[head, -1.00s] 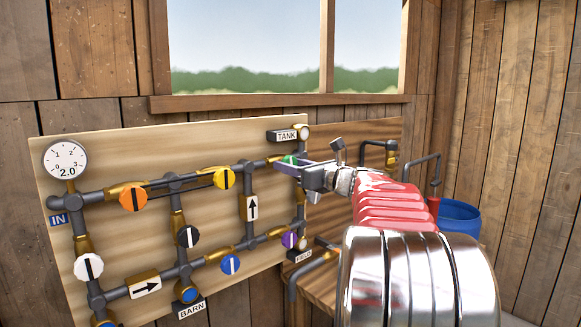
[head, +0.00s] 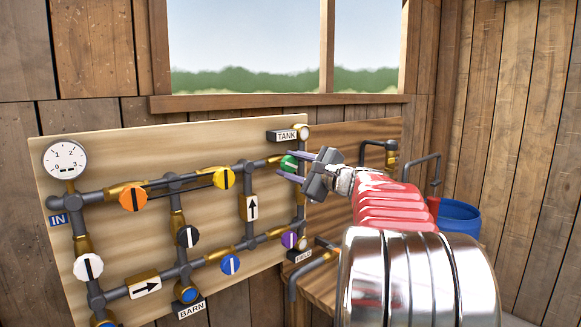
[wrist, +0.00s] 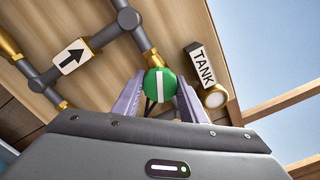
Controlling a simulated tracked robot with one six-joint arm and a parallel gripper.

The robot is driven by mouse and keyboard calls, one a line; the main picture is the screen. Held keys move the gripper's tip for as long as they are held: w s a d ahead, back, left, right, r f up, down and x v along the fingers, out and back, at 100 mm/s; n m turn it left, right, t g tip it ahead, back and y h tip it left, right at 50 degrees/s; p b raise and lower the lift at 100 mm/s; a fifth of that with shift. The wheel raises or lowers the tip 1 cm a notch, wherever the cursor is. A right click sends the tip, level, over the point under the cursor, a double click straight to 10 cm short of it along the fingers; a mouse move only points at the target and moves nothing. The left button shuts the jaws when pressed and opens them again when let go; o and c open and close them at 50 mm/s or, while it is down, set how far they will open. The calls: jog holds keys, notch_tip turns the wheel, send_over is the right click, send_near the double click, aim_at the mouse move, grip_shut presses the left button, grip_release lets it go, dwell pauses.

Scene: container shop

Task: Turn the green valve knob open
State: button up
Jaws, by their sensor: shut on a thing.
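The green valve knob (head: 289,162) is on the upper right of the pipe board, just left of the TANK outlet. In the wrist view the round green knob (wrist: 161,85) sits between the tips of my gripper's two fingers. Its white stripe runs nearly upright in that picture, at a slant to the brass pipe beside it. My gripper (head: 291,168) reaches in from the right and is shut on the knob, one finger on each side. In the head view the fingers partly cover the knob.
Orange (head: 133,198), yellow (head: 224,179), black (head: 188,236), blue (head: 230,265), white (head: 88,267) and purple (head: 289,239) knobs share the board. A gauge (head: 65,159) is at upper left. The TANK label (head: 286,136) is just above the green knob. A blue barrel (head: 459,215) stands at right.

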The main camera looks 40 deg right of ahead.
jog(key=n, duration=0.5)
jog(key=shift+a+f, duration=0.1)
jog(key=shift+f, duration=0.1)
dwell(0.5)
jog(key=o, duration=1.1)
jog(key=shift+r, duration=0.1)
jog(key=shift+c, duration=0.2)
jog(key=shift+s, duration=0.1)
jog(key=s, duration=1.3)
jog(key=shift+s, duration=0.3)
